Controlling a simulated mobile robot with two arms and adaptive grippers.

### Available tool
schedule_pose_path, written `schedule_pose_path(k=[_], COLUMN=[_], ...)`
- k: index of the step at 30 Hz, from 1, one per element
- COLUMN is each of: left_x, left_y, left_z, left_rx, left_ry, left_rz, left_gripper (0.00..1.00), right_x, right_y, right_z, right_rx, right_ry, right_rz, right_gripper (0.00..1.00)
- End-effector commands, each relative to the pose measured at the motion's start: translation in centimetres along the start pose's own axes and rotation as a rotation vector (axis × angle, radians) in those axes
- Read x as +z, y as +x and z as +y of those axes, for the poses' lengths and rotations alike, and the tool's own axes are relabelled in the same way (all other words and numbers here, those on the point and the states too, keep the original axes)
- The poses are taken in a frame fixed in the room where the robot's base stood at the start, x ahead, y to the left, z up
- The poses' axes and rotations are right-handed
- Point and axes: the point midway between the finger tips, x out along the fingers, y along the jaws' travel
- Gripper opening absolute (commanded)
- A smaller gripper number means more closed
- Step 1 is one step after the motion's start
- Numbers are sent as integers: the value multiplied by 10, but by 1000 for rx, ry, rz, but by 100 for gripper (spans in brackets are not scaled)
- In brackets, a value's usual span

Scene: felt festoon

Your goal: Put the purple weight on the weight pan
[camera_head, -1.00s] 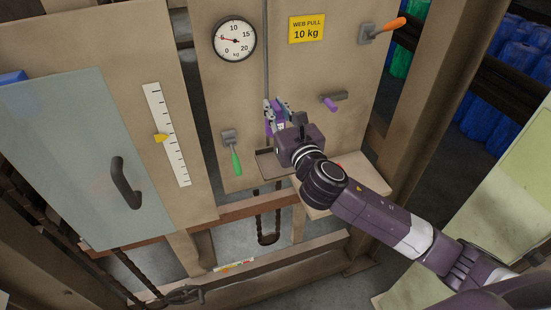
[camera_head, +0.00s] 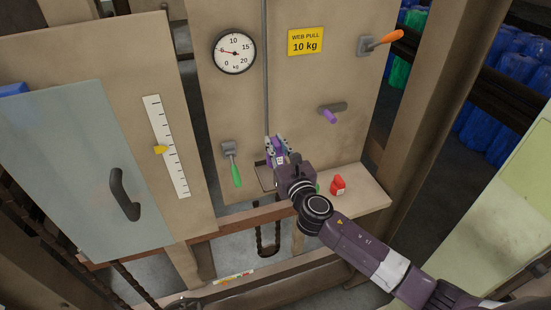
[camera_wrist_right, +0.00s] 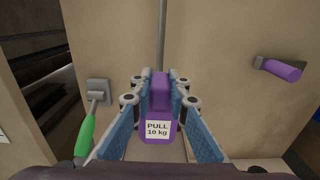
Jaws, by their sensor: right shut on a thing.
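The purple weight (camera_wrist_right: 158,108), with a white "PULL 10 kg" label, stands upright between the blue-padded fingers of my right gripper (camera_wrist_right: 160,80), which is shut on it. In the head view the weight (camera_head: 276,158) is partly hidden by the right gripper (camera_head: 276,143). The weight pan (camera_head: 262,178) is a small plate at the foot of a vertical rod (camera_head: 265,85). Its left part shows just below and beside the weight; the gripper covers the rest. I cannot tell whether the weight touches the pan. My left gripper is out of view.
A red weight (camera_head: 338,185) stands on a shelf (camera_head: 365,190) to the right, with a bit of green beside my wrist. Green (camera_head: 236,174), purple (camera_head: 328,115) and orange (camera_head: 385,40) handles stick out from the panel. A dial (camera_head: 234,52) is above.

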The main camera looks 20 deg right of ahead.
Motion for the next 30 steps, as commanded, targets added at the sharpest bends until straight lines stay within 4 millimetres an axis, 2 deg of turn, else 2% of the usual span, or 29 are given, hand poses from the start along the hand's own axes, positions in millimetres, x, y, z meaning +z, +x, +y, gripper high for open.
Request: schedule_pose_path(k=[4, 9, 12, 25, 26, 30], left_x=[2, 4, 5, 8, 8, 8], left_y=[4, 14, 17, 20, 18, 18], left_z=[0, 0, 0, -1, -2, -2], left_rx=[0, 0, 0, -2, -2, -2], left_ry=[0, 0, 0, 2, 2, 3], left_rz=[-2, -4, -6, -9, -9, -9], left_gripper=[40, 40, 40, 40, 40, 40], right_x=[-8, -36, -45, -50, -51, -51], right_y=[1, 0, 1, 1, 0, 0], right_z=[0, 0, 0, 0, 0, 0], right_rx=[-1, -1, -1, 0, 0, 0], right_ry=[0, 0, 1, 0, 0, 0], right_rz=[-5, -3, -4, -5, -1, -1], right_gripper=[0, 0, 0, 0, 18, 33])
